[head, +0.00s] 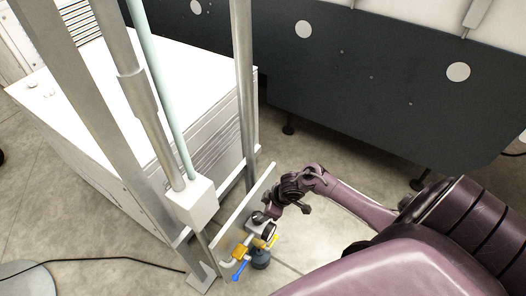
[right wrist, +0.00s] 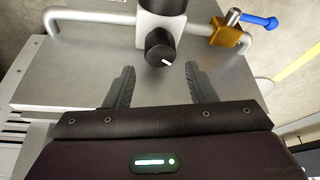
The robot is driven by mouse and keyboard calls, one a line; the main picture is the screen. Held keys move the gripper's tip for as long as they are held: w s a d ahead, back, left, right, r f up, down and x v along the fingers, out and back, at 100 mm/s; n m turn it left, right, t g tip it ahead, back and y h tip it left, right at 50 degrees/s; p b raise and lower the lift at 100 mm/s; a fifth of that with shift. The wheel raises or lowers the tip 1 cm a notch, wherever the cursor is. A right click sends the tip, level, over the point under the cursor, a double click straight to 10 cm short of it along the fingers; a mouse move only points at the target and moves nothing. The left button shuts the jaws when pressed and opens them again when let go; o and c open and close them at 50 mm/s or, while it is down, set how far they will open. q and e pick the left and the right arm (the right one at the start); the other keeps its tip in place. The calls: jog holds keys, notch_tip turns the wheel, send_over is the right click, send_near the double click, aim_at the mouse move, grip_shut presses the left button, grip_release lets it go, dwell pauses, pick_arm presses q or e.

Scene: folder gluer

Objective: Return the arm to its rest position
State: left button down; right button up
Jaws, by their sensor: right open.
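My right gripper (head: 279,212) reaches in from the right in the head view, close to a small plate with pneumatic fittings. In the right wrist view its two dark fingers (right wrist: 158,88) are apart, with nothing held between them. A black knob (right wrist: 160,47) with a white mark on a grey and white regulator body sits just beyond the fingertips, apart from them as far as I can tell. A brass valve with a blue handle (right wrist: 258,21) is to its right. My left gripper is in neither view.
A metal mounting plate (right wrist: 85,70) lies behind the knob. In the head view, metal posts (head: 243,90) stand left of my arm, before a white cabinet (head: 140,125). A dark machine panel (head: 370,75) spans the back. A black cable (head: 110,259) crosses the open floor at lower left.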

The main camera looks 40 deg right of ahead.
jog(key=shift+s+r, duration=0.1)
jog(key=shift+r, duration=0.15)
dwell(0.3)
jog(key=m, duration=0.2)
send_over(271, 229)
jog(key=s+a, duration=0.2)
notch_tip(271, 229, down, 6)
jog(key=s+a+f+m+p, duration=0.2)
jog(key=s+f, duration=0.7)
jog(key=s, duration=0.1)
jog(key=s+a+f+g+h, duration=0.1)
jog(key=s+f, duration=0.2)
jog(key=s, duration=0.6)
jog(key=s+a+f+m+g+h+p, duration=0.1)
jog(key=s+a+f, duration=0.1)
jog(key=s, duration=0.8)
jog(key=shift+s+a+f+g+h, duration=0.2)
jog(key=shift+f+g+h, duration=0.1)
jog(key=shift+f, duration=0.45)
